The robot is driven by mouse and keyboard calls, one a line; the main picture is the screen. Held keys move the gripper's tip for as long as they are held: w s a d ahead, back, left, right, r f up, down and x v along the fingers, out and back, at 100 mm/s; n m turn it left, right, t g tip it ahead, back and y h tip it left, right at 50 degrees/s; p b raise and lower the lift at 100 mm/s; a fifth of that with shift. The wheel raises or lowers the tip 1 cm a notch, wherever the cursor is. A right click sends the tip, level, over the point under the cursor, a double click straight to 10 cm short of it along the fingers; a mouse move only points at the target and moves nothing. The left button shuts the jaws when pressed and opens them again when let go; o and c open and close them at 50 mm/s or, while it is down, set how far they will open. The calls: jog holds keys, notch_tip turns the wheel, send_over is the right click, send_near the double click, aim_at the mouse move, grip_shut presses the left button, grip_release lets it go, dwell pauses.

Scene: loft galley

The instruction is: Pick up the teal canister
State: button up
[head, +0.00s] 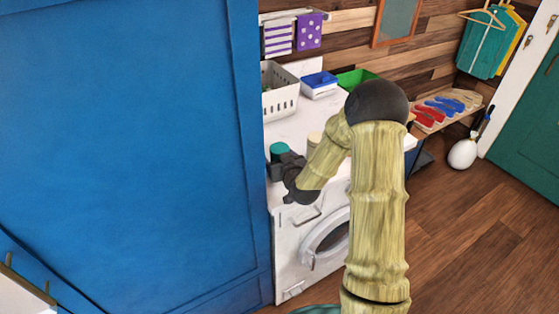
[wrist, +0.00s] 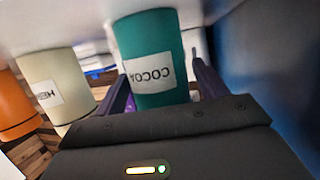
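The teal canister (head: 279,149) stands on the white top of the washing machine, near its left end beside the tall blue cabinet. In the wrist view the teal canister (wrist: 153,55) shows upside down with a white COCOA label. My gripper (wrist: 160,68) has one finger on each side of it, with a small gap visible at the right finger, so it looks open around the canister. In the head view my gripper (head: 284,163) is at the canister and partly hides its lower part.
A cream canister (wrist: 58,85) and an orange canister (wrist: 14,105) stand beside the teal one. The blue cabinet (head: 120,140) closes off the left side. A white basket (head: 279,92), a blue bin (head: 319,80) and a green bin (head: 355,77) sit farther back.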

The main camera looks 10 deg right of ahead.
jog(key=c, duration=0.9)
jog(key=shift+r, duration=0.15)
notch_tip(320, 180, up, 10)
jog(key=shift+f+b, duration=0.1)
jog(key=shift+b, duration=0.4)
